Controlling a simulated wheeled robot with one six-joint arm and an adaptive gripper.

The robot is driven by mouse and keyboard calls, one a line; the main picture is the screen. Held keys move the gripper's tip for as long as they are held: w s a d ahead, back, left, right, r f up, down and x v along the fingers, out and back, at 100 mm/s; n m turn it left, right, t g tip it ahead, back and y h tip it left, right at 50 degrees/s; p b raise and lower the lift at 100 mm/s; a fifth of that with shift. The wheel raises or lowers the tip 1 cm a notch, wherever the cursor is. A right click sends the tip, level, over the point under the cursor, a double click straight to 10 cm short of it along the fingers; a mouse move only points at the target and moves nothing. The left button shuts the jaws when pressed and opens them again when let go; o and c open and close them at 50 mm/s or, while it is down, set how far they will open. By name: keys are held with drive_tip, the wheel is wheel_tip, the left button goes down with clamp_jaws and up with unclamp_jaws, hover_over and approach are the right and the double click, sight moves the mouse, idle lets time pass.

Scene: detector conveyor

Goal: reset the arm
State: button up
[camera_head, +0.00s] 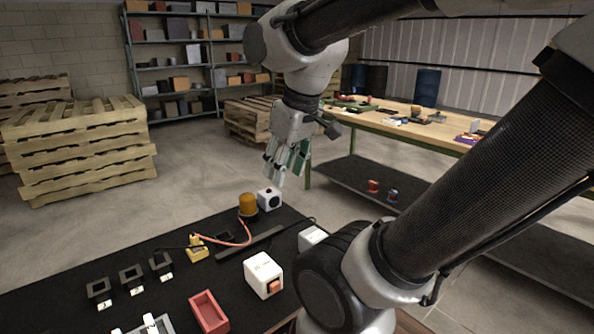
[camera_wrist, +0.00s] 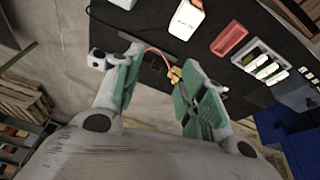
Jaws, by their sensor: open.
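My gripper (camera_head: 281,172) hangs above the far edge of the black table (camera_head: 190,287), fingers pointing down and spread apart. In the wrist view my gripper (camera_wrist: 158,75) shows its two green-padded fingers open, with nothing between them. Below it in the head view are an amber beacon (camera_head: 248,204) and a small white box with a dark round face (camera_head: 269,199). The gripper appears clear of both.
The table holds a yellow part (camera_head: 197,249) with cables, a white box (camera_head: 263,276), a red tray (camera_head: 209,313) and black numbered holders (camera_head: 131,279). A wooden workbench (camera_head: 430,127) stands behind right; pallets (camera_head: 80,145) stand left. Open floor lies between.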

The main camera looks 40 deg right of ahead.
drive_tip(key=s+m, duration=0.2)
drive_tip(key=s, duration=0.1)
drive_tip(key=shift+d+f, duration=0.15)
drive_tip(key=shift+d, duration=0.25)
